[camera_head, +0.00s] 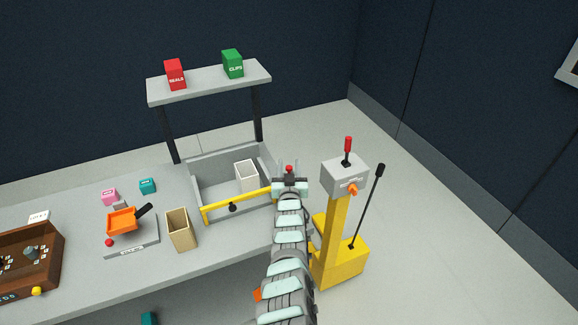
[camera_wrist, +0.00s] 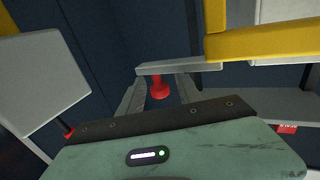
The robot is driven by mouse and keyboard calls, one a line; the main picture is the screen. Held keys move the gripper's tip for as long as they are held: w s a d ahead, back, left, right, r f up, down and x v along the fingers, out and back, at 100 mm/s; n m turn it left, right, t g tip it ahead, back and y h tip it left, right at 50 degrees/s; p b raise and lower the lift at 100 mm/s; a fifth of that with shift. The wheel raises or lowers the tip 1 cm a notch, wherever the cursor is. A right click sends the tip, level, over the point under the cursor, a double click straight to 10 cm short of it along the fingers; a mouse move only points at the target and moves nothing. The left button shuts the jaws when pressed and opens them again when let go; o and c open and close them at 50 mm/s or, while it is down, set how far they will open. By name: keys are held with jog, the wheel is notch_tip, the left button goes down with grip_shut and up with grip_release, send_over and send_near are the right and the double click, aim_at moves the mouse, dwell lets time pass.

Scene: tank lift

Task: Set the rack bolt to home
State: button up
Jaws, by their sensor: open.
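A small red knob (camera_head: 290,168) shows at the right end of the tank's yellow front bar (camera_head: 245,203). I take it to be the rack bolt, but its label and setting cannot be read. In the wrist view the red knob (camera_wrist: 160,88) is between my two fingers, below a grey strip. My gripper (camera_head: 290,170) is open with a finger on either side of the knob; contact cannot be told. It also shows in the wrist view (camera_wrist: 160,80). A black knob (camera_head: 232,208) sits on the yellow bar. The grey tank (camera_head: 205,205) holds a white container (camera_head: 247,176).
A yellow pedestal (camera_head: 336,240) with a grey control box (camera_head: 344,172) and a black lever (camera_head: 368,205) stands close right of my arm. A shelf (camera_head: 210,84) rises behind the tank. A tan bin (camera_head: 181,230) and an orange scoop (camera_head: 122,220) stand left.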

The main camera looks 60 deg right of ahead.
jog(key=shift+w+d+f+b, duration=0.1)
jog(key=shift+w+d+b, duration=0.2)
jog(key=shift+d, duration=0.25)
jog(key=shift+w+d+r, duration=0.15)
jog(key=shift+d+r, duration=0.05)
jog(key=shift+d, duration=0.05)
grip_shut()
dwell(1.1)
